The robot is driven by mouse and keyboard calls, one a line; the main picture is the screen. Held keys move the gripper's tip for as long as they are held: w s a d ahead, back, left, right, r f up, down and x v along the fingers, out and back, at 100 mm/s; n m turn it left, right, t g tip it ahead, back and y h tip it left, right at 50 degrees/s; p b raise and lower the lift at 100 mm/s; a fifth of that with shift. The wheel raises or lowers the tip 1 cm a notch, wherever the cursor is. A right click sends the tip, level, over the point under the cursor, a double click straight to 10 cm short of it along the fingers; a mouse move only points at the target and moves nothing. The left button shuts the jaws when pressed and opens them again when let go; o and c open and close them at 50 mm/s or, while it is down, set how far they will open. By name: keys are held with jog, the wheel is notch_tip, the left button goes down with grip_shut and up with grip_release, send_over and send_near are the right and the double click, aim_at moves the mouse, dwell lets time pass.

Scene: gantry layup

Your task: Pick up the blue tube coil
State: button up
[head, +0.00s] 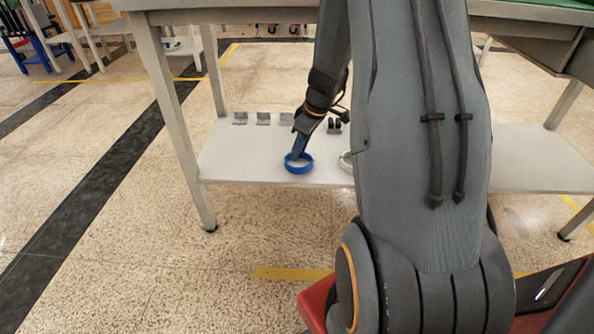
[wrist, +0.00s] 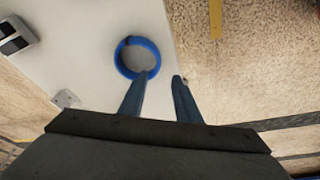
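The blue tube coil (head: 298,170) is a ring lying flat on the white lower shelf, near its front edge, in the head view. It also shows whole in the wrist view (wrist: 119,62), just beyond my left finger. My gripper (wrist: 160,78) is open and its two fingers stand apart with nothing seen between them. The left fingertip overlaps the coil's near rim in the wrist view; I cannot tell whether it touches. The right fingertip lies outside the ring. In the head view my gripper (head: 296,155) reaches down at the coil.
The white shelf (head: 235,165) sits under a table. Several small grey brackets (head: 263,118) stand along its back, with a dark part (head: 334,126) beside them. A white ring (head: 346,160) is partly hidden behind my arm. A table leg (head: 180,120) stands left.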

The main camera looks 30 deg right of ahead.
jog(key=shift+w+d+f, duration=0.1)
jog(key=shift+w+f, duration=0.05)
jog(key=shift+f, duration=0.25)
jog(key=shift+w+d+f, duration=0.1)
jog(key=shift+f, duration=0.3)
jog(key=shift+b+x, duration=1.9)
jog(key=shift+x, duration=1.6)
jog(key=shift+s, duration=0.1)
grip_shut()
